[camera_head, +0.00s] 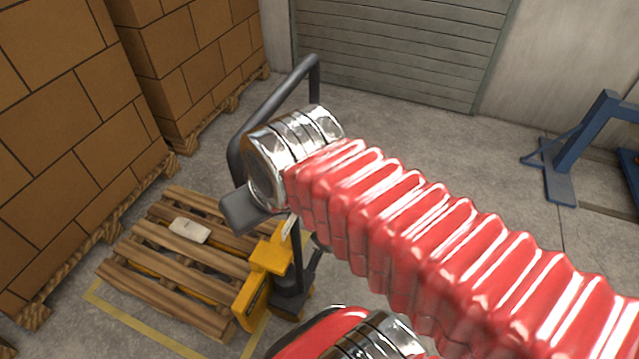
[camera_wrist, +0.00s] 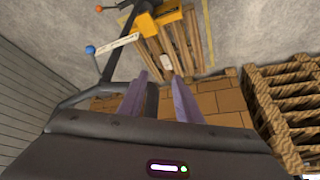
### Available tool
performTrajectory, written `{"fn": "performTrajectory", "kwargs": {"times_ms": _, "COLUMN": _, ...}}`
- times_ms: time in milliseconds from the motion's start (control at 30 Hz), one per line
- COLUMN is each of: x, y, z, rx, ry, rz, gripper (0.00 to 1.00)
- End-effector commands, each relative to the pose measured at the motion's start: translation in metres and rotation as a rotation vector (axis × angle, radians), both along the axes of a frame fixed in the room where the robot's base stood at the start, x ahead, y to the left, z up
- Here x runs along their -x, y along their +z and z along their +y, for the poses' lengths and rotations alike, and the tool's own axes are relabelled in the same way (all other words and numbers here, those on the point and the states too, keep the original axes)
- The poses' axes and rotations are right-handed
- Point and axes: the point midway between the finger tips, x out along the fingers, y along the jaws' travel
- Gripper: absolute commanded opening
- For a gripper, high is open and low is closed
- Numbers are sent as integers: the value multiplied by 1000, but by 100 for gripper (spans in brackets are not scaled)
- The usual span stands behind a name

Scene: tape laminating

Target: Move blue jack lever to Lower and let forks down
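The blue lever knob (camera_wrist: 90,50) is at the upper left in the wrist view, on a thin stem beside a pale label plate (camera_wrist: 118,42). The yellow pallet jack (camera_head: 262,268) stands at the pallet's near end in the head view; its yellow body also shows in the wrist view (camera_wrist: 158,22). Its dark loop handle (camera_head: 272,100) is partly hidden behind my arm. My gripper (camera_wrist: 161,78) is open, with two purple-grey fingers apart and nothing visible between them. The blue knob is left of the fingers, not touching them. The blue knob is not visible in the head view.
An orange-red knob (camera_wrist: 98,9) is at the wrist view's top. A wooden pallet (camera_head: 190,240) with a small pale object (camera_head: 190,230) lies by the jack. Stacked cartons (camera_head: 70,110) are at left, a blue metal frame (camera_head: 585,140) at right. Open floor (camera_head: 440,140) lies between.

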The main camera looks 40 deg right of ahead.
Motion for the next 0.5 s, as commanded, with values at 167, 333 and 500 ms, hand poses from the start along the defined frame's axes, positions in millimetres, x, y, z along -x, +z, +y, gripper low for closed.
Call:
{"fn": "performTrajectory", "kwargs": {"times_ms": 167, "x": 0, "y": 0, "z": 0, "rx": 0, "ry": 0, "rz": 0, "gripper": 34}}
{"fn": "performTrajectory", "kwargs": {"times_ms": 333, "x": -1, "y": -3, "z": -6, "rx": -1, "ry": -23, "rz": 15, "gripper": 44}}
{"fn": "performTrajectory", "kwargs": {"times_ms": 500, "x": -5, "y": -19, "z": -34, "rx": -10, "ry": -108, "rz": 74, "gripper": 44}}
